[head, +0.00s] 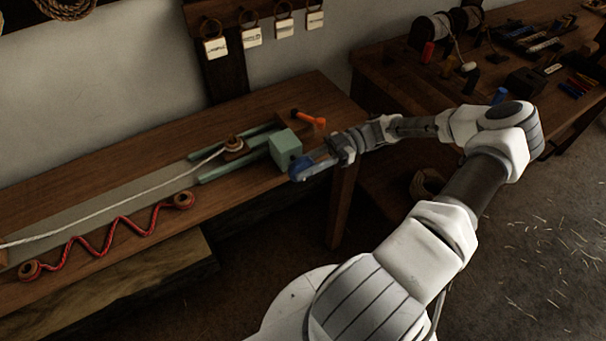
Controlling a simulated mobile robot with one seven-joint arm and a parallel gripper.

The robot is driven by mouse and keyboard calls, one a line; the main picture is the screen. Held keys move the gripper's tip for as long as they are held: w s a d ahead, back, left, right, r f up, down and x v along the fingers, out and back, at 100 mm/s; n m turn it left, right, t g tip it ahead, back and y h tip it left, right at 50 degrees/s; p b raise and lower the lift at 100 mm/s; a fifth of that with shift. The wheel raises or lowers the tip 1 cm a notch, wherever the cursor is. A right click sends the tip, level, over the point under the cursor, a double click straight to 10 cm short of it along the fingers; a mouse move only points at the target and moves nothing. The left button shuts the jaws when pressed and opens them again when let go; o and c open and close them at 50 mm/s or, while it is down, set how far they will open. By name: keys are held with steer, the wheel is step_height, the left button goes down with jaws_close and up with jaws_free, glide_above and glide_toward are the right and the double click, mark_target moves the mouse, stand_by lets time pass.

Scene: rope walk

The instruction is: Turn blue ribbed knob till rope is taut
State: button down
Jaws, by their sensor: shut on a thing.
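The blue ribbed knob (299,168) sits at the near right side of a pale green block (285,147) on the wooden bench. My gripper (314,164) reaches in from the right and is shut on the knob; its fingers partly cover it. A white rope (110,213) runs from the bench's left end to a brown wooden piece (234,145) between two green rails (238,164). The rope shows a slight bend along its length, not a fully straight line.
A red rope (112,222) lies in a zigzag between two brown end pieces in front. An orange-handled tool (308,118) lies behind the block. Tags (216,47) hang on the wall. A second table (390,85) with spools and tools stands at right.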

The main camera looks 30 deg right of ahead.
steer(key=shift+f+y+b, duration=0.25)
steer(key=shift+y+b, duration=0.95)
steer(key=shift+b, duration=0.05)
steer(key=shift+r, duration=0.1)
steer(key=c, duration=0.6)
jaws_free()
steer(key=shift+c, duration=0.2)
steer(key=d+f+b, duration=0.1)
steer(key=d+f, duration=0.1)
steer(key=d, duration=0.9)
steer(key=shift+w+d+f, duration=0.15)
steer(key=shift+w+d, duration=0.05)
steer(key=shift+d, duration=0.2)
